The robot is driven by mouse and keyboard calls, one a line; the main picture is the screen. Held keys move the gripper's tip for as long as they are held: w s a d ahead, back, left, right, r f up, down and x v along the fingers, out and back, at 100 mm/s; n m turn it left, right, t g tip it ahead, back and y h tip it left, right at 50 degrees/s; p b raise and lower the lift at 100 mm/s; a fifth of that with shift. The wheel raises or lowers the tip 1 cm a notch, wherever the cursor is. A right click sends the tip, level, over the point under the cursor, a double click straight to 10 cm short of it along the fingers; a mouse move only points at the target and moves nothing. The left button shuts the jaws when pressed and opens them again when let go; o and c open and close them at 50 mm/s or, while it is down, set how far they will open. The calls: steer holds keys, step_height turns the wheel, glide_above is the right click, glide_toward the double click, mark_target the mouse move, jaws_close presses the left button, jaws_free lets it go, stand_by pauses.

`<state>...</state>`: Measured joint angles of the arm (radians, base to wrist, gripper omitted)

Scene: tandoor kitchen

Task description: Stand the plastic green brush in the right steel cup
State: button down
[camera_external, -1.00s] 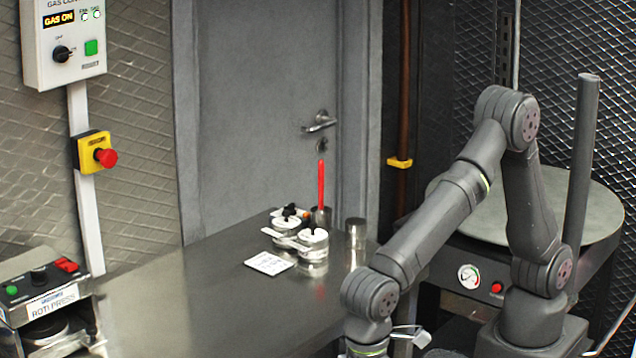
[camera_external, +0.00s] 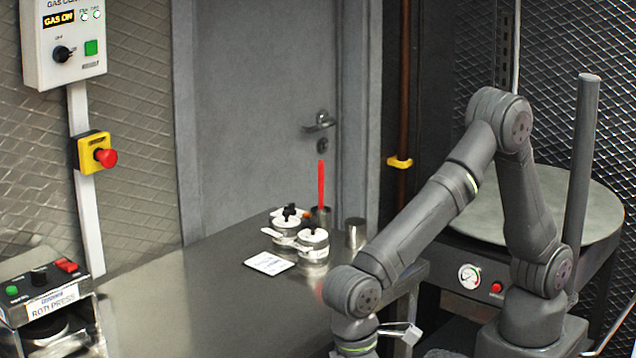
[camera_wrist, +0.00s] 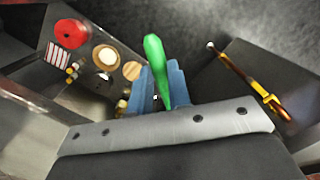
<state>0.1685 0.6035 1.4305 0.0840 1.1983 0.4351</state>
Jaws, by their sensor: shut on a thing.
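The green brush (camera_wrist: 157,58) is in my gripper (camera_wrist: 163,88), between the two blue fingers in the wrist view. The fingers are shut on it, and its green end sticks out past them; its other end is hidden. In the external view my gripper is below the picture edge, and the green brush does not show. The left steel cup (camera_external: 321,214) holds an upright red stick-like thing (camera_external: 321,183).
Two lidded pots (camera_external: 312,247) (camera_external: 285,232) stand left of the right cup, with a white card (camera_external: 269,263) before them. The steel table (camera_external: 200,310) is clear at the front left. A roti press (camera_external: 45,295) stands at the far left.

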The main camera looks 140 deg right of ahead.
steer(key=s+d+r+m+t+y, duration=0.1)
steer(key=s+d+r+m+t, duration=0.25)
steer(key=s+d+m, duration=0.5)
steer(key=s+d+r+m+t+y, duration=0.1)
steer(key=s+d+r+m+t, duration=0.35)
steer(key=d, duration=0.75)
steer(key=s+d+r+m+t+y, duration=0.15)
steer(key=s+d+m+t, duration=0.25)
steer(key=s+d+m, duration=0.55)
steer(key=s+d+r+m+h, duration=0.35)
steer(key=s+m+h, duration=0.2)
steer(key=s, duration=0.55)
steer(key=s+d+r+m+h, duration=0.35)
steer(key=s+h, duration=0.35)
steer(key=s, duration=0.3)
steer(key=s+d+r+m+h, duration=0.35)
steer(key=s+m+h, duration=0.2)
steer(key=s, duration=0.55)
step_height(320, 180, down, 10)
steer(key=shift+d+f+n+h, duration=0.25)
steer(key=shift+d+n+h, duration=0.1)
steer(key=shift+n+h, duration=0.1)
steer(key=shift+w, duration=0.1)
